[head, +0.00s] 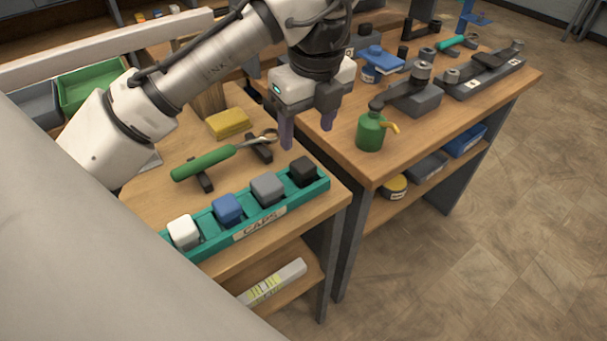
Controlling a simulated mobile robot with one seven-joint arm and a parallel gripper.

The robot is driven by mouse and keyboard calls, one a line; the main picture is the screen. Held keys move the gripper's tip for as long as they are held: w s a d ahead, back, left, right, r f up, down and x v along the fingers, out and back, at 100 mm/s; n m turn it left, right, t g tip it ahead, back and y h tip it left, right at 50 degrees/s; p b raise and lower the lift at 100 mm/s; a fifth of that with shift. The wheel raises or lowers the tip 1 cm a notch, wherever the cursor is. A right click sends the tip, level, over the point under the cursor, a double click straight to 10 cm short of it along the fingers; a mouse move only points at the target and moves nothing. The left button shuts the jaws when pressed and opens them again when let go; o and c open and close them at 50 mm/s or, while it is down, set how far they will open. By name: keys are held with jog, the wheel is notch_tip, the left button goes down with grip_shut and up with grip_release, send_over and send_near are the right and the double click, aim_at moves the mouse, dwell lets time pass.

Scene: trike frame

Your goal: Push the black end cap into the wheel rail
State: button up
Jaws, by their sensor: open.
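The black end cap (303,170) sits in the right end slot of a teal rack (202,249) labelled CAPS, near the front of the wooden table. My gripper (307,136) is open and empty, with its fingers pointing down. In the picture it is just above and behind the black cap, and I see no contact. How high it hangs above the table is hard to tell. I cannot identify the wheel rail with certainty in this view.
The rack also holds a grey cap (267,188), a blue cap (228,209) and a white cap (184,232). A green-handled tool (203,164) rests on dark supports behind it. A green oil can (371,132) and dark fixtures (487,75) stand on the right bench.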

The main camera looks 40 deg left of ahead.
aim_at(304, 164)
jog(key=f, duration=0.8)
jog(key=shift+a+b, duration=0.3)
jog(key=shift+a, duration=0.05)
jog(key=c, duration=1.1)
jog(key=shift+o, duration=0.2)
jog(key=shift+r, duration=0.1)
